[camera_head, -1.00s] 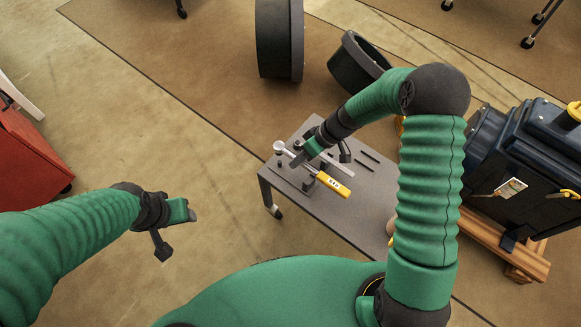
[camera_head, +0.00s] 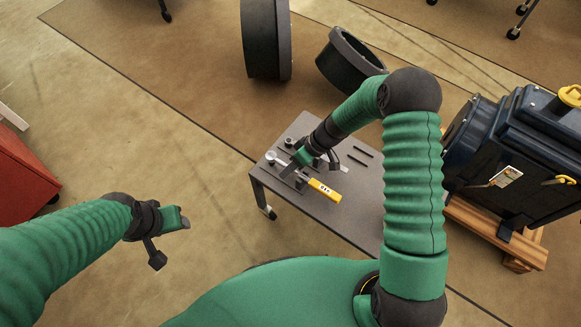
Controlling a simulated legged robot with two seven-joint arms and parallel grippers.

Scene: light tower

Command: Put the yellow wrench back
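The yellow wrench, with its yellow handle (camera_head: 324,190) and silver head (camera_head: 271,157), lies across the grey table, near its left edge. My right gripper (camera_head: 312,169) is over the table at the wrench. Its green finger crosses in front of the silver shaft, and its dark finger stands apart to the right. It looks open; whether it touches the wrench cannot be told. My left gripper (camera_head: 170,238) is open and empty over the floor at left, well away from the table.
The grey table (camera_head: 352,212) has narrow dark slots and small pegs on top. A dark blue machine (camera_head: 520,150) on a wooden pallet (camera_head: 490,232) stands to the right. Dark round drums (camera_head: 345,65) are behind. A red cabinet (camera_head: 22,175) is at far left.

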